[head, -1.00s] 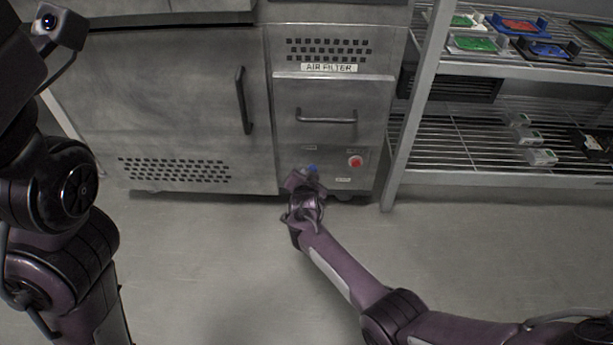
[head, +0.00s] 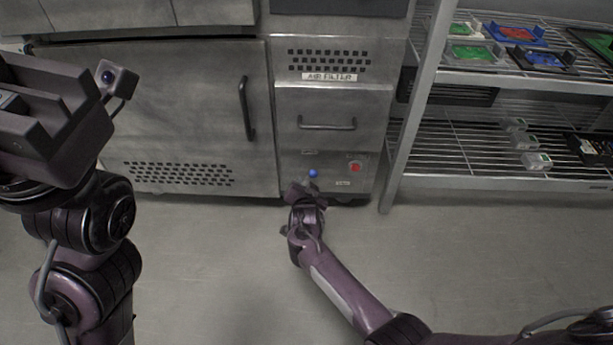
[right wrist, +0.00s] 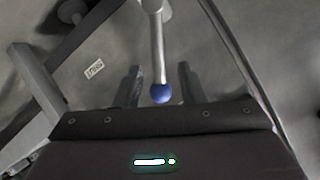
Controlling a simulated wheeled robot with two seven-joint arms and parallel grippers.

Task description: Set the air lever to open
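The air lever is a pale rod with a blue ball knob (head: 312,173) on the lower panel of the air filter unit. In the right wrist view the rod (right wrist: 157,45) ends in the blue ball (right wrist: 160,94). My right gripper (head: 304,188) is just below the knob in the head view. In its wrist view the two dark fingers (right wrist: 160,84) are apart, one on each side of the ball, with gaps showing. My left gripper (head: 50,110) is at the upper left, away from the panel; its fingertips are not clearly shown.
A red button (head: 355,167) sits right of the lever. A drawer handle (head: 327,124) is above it. A small label (right wrist: 94,69) near the lever is too blurred to read. A wire shelf rack (head: 480,183) stands at right. The floor in front is clear.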

